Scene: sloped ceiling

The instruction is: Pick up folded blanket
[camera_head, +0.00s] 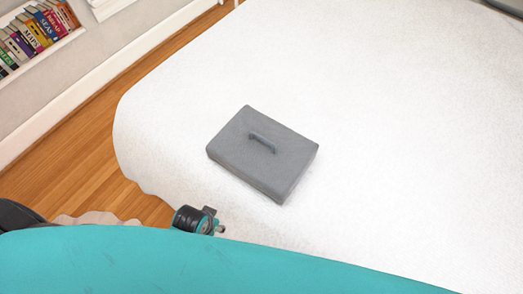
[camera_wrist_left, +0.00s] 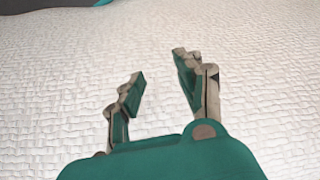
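The folded blanket (camera_head: 262,152) is a grey, flat block with a small raised handle on its top. It lies on the white bed (camera_head: 400,140), near the middle of the head view. In the left wrist view my left gripper (camera_wrist_left: 158,68) is open, its two fingers apart with only the white bed cover (camera_wrist_left: 50,90) behind them. A dark and teal part of my arm shows at the bed's near edge in the head view, apart from the blanket. My right gripper is not in view.
The bed top is clear around the blanket. A wooden floor (camera_head: 90,150) runs along the bed's left side. A shelf of several books (camera_head: 35,30) is on the wall at the upper left. A dark grey object (camera_head: 507,6) shows at the top right corner.

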